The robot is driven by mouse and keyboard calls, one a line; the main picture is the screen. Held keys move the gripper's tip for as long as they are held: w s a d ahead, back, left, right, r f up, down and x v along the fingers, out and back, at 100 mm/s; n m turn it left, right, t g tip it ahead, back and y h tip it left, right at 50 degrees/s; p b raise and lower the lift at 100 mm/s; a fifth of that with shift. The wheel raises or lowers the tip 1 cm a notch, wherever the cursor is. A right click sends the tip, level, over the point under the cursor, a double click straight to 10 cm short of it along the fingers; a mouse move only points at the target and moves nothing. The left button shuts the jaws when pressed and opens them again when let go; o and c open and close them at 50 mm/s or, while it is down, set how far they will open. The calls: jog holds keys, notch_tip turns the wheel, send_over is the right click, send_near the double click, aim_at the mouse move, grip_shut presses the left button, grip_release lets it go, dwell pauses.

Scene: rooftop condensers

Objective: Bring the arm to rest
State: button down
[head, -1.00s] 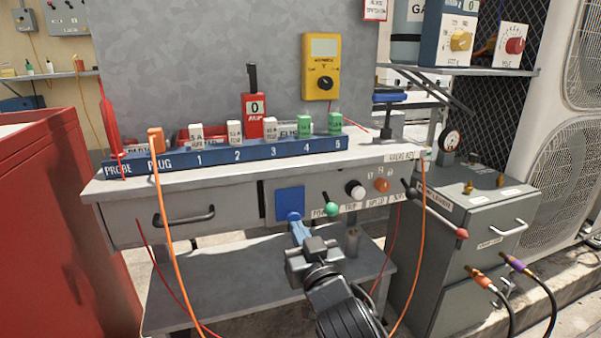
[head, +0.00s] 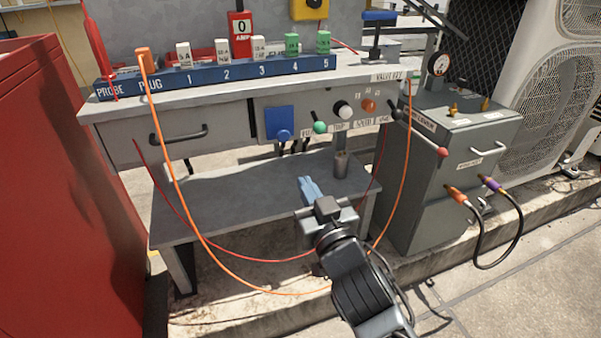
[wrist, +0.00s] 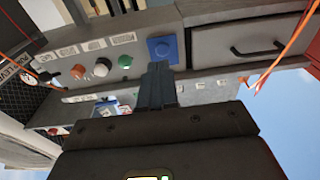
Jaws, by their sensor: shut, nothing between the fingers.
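My gripper (head: 310,188) is in the lower middle of the head view, in front of the workbench and over its lower shelf. Its blue fingers are shut with nothing between them. In the wrist view my gripper (wrist: 155,75) points toward the bench front, with the blue square panel (wrist: 163,50) just beyond the fingertips. In the head view the blue panel (head: 279,120) is above and to the left of the fingers, apart from them. The fingers touch nothing that I can see.
A workbench (head: 215,95) carries a blue fuse rack (head: 215,78). Orange (head: 190,230) and red (head: 165,200) cables hang in front. A red cabinet (head: 60,190) stands left. A grey cabinet (head: 440,170) with hoses stands right. Open paving lies at the lower right.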

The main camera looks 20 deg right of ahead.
jog(key=shift+s+f, duration=0.25)
jog(key=shift+s, duration=0.5)
jog(key=shift+s+f, duration=0.25)
jog(key=shift+s, duration=0.5)
jog(key=s+d+f+g, duration=0.1)
jog(key=s+f, duration=0.3)
jog(key=s, duration=0.5)
jog(key=s+d+f+g, duration=0.1)
jog(key=s+f, duration=0.2)
jog(key=s, duration=0.7)
jog(key=s+d+r+g, duration=0.1)
jog(key=s+r, duration=0.2)
jog(key=s, duration=0.8)
jog(key=s+d+r+g, duration=0.1)
jog(key=s+r, duration=0.1)
jog(key=s, duration=0.9)
notch_tip(320, 180, up, 28)
jog(key=p, duration=2.7)
jog(key=shift+w+f, duration=0.2)
jog(key=shift+w, duration=0.1)
jog(key=shift+d, duration=0.1)
